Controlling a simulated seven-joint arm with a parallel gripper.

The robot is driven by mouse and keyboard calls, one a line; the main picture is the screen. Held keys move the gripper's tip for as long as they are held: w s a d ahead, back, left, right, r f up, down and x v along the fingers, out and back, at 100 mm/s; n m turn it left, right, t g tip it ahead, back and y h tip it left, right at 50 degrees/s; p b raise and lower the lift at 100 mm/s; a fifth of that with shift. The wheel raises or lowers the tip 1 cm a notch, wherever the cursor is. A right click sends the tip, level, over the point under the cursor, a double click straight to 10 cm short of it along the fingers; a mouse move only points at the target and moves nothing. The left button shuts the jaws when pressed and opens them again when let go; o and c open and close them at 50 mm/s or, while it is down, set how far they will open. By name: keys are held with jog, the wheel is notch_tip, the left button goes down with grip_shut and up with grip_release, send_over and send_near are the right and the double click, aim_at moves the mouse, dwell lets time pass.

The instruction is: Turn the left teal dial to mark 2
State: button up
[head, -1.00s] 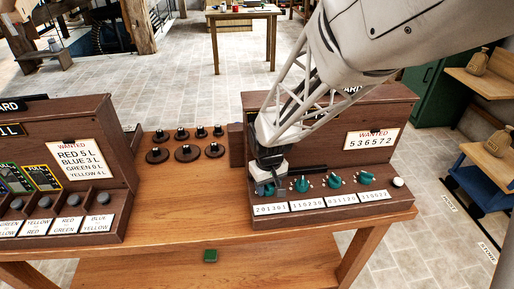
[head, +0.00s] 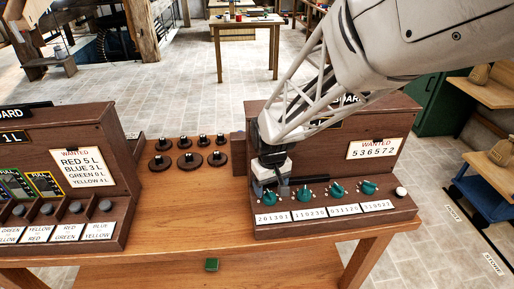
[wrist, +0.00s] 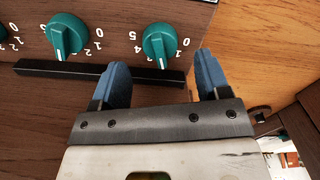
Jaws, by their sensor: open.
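The left teal dial (head: 269,194) is at the left end of a row of teal dials on the right-hand board (head: 330,212). In the head view my gripper partly covers it. In the wrist view, seen from the opposite side, the left dial (wrist: 160,43) is nearest the board's edge. Its white pointer line faces the bottom of that picture, near marks 1 and 2; the exact mark is unclear. My gripper (wrist: 161,80) is open and empty, its blue fingers wide apart and just short of the dial. In the head view my gripper (head: 271,187) hangs over the dial.
A neighbouring teal dial (wrist: 67,36) sits close by. A black bar (wrist: 45,69) runs alongside the dials. A white button (head: 401,191) is at the row's right end. Black knobs (head: 188,160) stand left of the board, and another board (head: 75,200) is farther left.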

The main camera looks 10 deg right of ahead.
aim_at(271, 194)
jog(key=shift+r, duration=1.9)
jog(key=shift+r, duration=0.1)
jog(key=shift+s+d+r, duration=0.1)
jog(key=shift+s+r, duration=0.05)
jog(key=s+d+r+m+t, duration=0.1)
jog(key=s+d+r, duration=0.3)
jog(key=s, duration=0.5)
jog(key=s+d+r+m+t, duration=0.1)
jog(key=s+d+r+m, duration=0.1)
jog(key=s+r, duration=0.6)
jog(key=shift+s+d+m+t, duration=0.3)
jog(key=shift+s+d+m, duration=0.1)
jog(key=shift+s+d, duration=0.6)
jog(key=shift+s+a+r, duration=0.1)
jog(key=shift+a, duration=0.05)
